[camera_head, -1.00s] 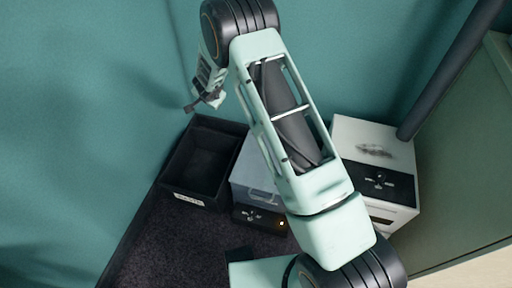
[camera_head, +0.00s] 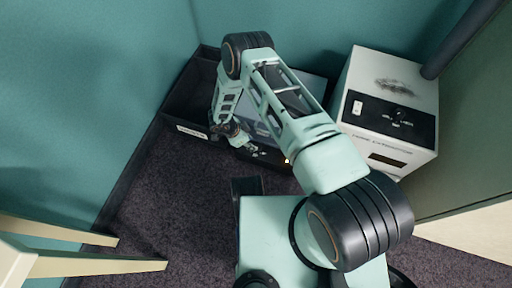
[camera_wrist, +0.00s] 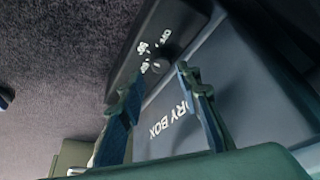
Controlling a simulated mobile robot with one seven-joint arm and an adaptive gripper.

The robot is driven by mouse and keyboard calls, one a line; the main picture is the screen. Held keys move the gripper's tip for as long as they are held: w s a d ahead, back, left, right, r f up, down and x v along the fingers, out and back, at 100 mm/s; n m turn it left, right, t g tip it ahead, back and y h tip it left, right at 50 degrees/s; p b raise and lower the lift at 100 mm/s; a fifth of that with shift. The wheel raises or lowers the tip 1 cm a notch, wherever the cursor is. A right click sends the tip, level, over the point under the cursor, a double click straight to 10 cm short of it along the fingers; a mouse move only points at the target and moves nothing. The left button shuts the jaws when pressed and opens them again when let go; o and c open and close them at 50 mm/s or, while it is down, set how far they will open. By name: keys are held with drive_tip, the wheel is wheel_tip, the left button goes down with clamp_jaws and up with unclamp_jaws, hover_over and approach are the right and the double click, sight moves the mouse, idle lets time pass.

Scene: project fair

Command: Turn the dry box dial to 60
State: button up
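The dry box (camera_wrist: 250,85) is a grey box with a black front panel (camera_wrist: 130,65). The wrist view shows its "DRY BOX" lettering, partly hidden by a finger. The small dark dial (camera_wrist: 159,66) sits on the panel beside white markings; "OFF" is legible, the others are blurred, and I cannot tell where the dial points. My gripper (camera_wrist: 160,80) is open and empty, its two fingers apart with the dial just beyond and between the tips. In the head view my gripper (camera_head: 236,134) is at the panel's left end, and my arm hides much of the dry box (camera_head: 252,112).
A white fume extractor (camera_head: 365,135) with its own switch and dial stands to the right. A black open bin (camera_head: 180,112) with a label is at the left. Pale wooden legs (camera_head: 95,264) are at lower left. Dark carpet in front is clear.

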drive_tip(key=b+x, duration=0.2)
drive_tip(key=x, duration=0.4)
drive_tip(key=shift+w+d+f, duration=0.1)
drive_tip(key=shift+d+f, duration=0.05)
drive_tip(key=shift+f, duration=0.2)
clamp_jaws()
drive_tip(key=shift+n, duration=0.4)
drive_tip(key=n, duration=0.1)
drive_tip(key=n+t, duration=0.1)
drive_tip(key=n, duration=0.1)
drive_tip(key=shift+s+d+n+y, duration=0.1)
drive_tip(key=shift+s+n+y, duration=0.2)
drive_tip(key=shift+y, duration=0.1)
drive_tip(key=shift+s+d+n+t+y+p, duration=0.1)
drive_tip(key=shift+n+t+y+p, duration=0.3)
drive_tip(key=shift+n, duration=0.7)
drive_tip(key=shift+d+n+t+y+p, duration=0.15)
drive_tip(key=shift+n+y+p, duration=0.35)
drive_tip(key=shift+n, duration=0.6)
